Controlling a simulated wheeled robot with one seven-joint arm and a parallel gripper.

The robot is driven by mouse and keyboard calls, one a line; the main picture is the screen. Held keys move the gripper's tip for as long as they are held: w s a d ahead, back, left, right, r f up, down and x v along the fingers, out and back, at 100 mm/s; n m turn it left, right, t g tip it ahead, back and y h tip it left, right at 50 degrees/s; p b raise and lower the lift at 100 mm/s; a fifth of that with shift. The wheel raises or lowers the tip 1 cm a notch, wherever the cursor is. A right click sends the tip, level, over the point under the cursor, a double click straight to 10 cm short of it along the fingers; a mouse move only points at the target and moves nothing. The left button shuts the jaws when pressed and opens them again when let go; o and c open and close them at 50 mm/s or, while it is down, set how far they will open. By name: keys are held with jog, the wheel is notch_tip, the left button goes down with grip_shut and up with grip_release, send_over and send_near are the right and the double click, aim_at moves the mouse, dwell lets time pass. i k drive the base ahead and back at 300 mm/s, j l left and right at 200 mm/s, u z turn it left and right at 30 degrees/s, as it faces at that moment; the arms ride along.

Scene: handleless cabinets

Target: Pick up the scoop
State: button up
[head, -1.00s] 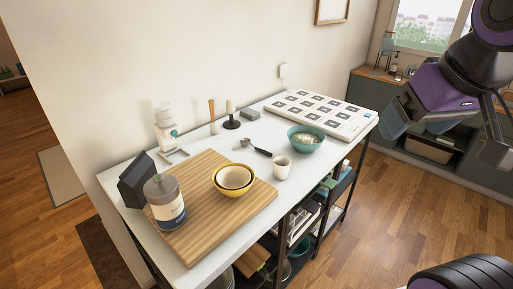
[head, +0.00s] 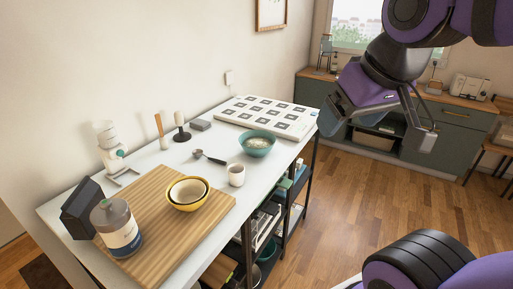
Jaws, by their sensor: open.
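The scoop (head: 210,157) is a small dark-handled spoon shape lying on the white table top (head: 152,161). It lies between the wooden board and the teal bowl, with its round end toward the back left and its handle toward the front right. My gripper (head: 378,140) is in the air at the upper right, beyond the table's right end and well apart from the scoop. It is open, and I see nothing between its fingers.
A teal bowl (head: 257,144) and a white cup (head: 236,175) stand close to the scoop. A yellow bowl (head: 187,194) and a jar (head: 117,228) stand on the wooden board (head: 165,240). A patterned white board (head: 265,117) lies at the table's far end. Open floor lies right of the table.

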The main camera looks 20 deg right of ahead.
aim_at(197, 153)
jog(key=u, duration=0.3)
jog(key=i+l+u, duration=0.2)
jog(key=l+u, duration=0.25)
jog(key=i+l+u, duration=0.1)
jog(key=l+u, duration=0.2)
jog(key=u, duration=0.15)
jog(key=l, duration=0.35)
jog(key=i+l, duration=0.15)
jog(key=l, duration=0.6)
jog(key=i, duration=0.05)
